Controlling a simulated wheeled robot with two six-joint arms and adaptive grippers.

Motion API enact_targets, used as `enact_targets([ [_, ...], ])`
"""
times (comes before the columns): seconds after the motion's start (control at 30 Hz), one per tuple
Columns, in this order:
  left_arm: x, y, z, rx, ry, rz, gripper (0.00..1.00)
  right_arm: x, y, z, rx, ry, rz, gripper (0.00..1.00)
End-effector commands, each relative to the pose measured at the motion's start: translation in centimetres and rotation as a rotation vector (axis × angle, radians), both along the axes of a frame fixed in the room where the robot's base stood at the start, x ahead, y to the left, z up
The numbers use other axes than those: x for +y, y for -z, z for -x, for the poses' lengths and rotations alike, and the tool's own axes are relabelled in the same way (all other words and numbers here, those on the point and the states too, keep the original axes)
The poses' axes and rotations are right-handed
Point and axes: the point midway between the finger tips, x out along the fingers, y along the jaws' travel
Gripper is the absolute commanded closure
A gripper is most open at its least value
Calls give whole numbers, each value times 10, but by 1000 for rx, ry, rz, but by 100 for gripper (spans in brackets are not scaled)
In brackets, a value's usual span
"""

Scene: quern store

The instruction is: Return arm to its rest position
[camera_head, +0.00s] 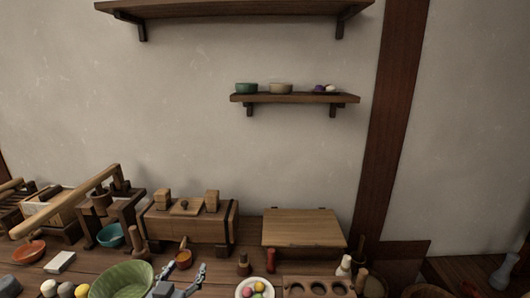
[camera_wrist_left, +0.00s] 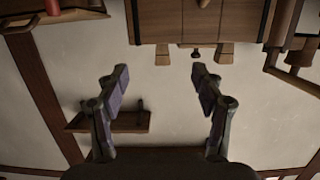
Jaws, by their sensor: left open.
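My left gripper (camera_head: 187,279) shows at the bottom edge of the head view, just right of the green bowl (camera_head: 122,279) and below the small orange-brown cup (camera_head: 183,259). In the left wrist view its two fingers (camera_wrist_left: 160,82) stand wide apart with nothing between them. That view is upside down, with the wooden chest (camera_wrist_left: 197,22) at the top and the wall behind the fingers. Most of my left arm is hidden below the head view. My right gripper is in neither view.
The wooden chest (camera_head: 187,225) and a slant-lidded box (camera_head: 302,229) stand along the wall. A plate of coloured balls (camera_head: 243,293) and a holed wooden rack (camera_head: 298,281) are right of the gripper. A small wall shelf (camera_head: 295,98) hangs above. The wall between is clear.

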Motion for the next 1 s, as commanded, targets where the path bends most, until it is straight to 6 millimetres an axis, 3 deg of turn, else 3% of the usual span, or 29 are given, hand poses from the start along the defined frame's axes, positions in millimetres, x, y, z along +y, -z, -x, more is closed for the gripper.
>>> enact_targets([
  [0.17, 3, 43, 28, 188, 6, -25, 32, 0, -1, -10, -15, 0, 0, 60],
  [0.37, 10, 95, 76, 444, 6, -57, 32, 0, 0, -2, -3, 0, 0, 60],
  [0.6, 23, 146, 153, 773, -15, -101, 32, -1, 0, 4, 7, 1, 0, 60],
  [0.8, 37, 170, 227, 1048, -50, -142, 32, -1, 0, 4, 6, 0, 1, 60],
  [1.0, 44, 229, 211, 1076, -56, -134, 32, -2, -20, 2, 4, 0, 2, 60],
])
